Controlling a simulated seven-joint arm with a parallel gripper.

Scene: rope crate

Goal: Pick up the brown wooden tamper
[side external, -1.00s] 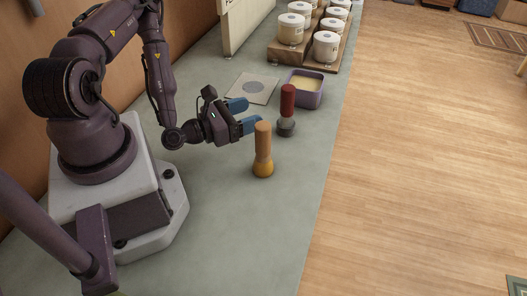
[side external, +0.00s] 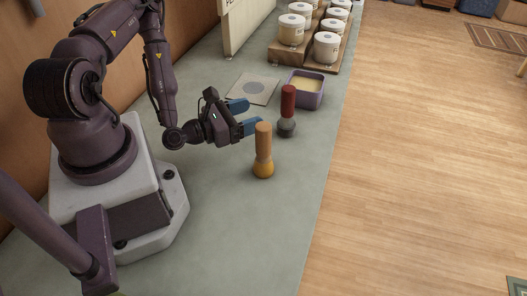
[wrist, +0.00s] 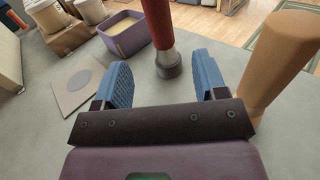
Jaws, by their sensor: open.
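The brown wooden tamper (side external: 263,150) stands upright on the grey counter, with a light brown handle and a yellowish rounded base. In the wrist view the tamper (wrist: 277,62) is at the right, outside my right finger, and its base is hidden. My gripper (side external: 247,115) is open and empty, its blue fingers pointing right, just behind the tamper in the side view. In the wrist view my gripper (wrist: 163,82) has a second tamper, with a red handle and a grey base (wrist: 168,66), ahead between its fingers and apart from them. That red-handled tamper (side external: 288,104) also stands upright.
A purple square tub (side external: 307,99) with pale yellow contents is behind the red-handled tamper. A flat tile with a grey circle (side external: 268,99) lies beside it. White lidded jars (side external: 326,46) stand on wooden steps at the back. The counter's front part is clear.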

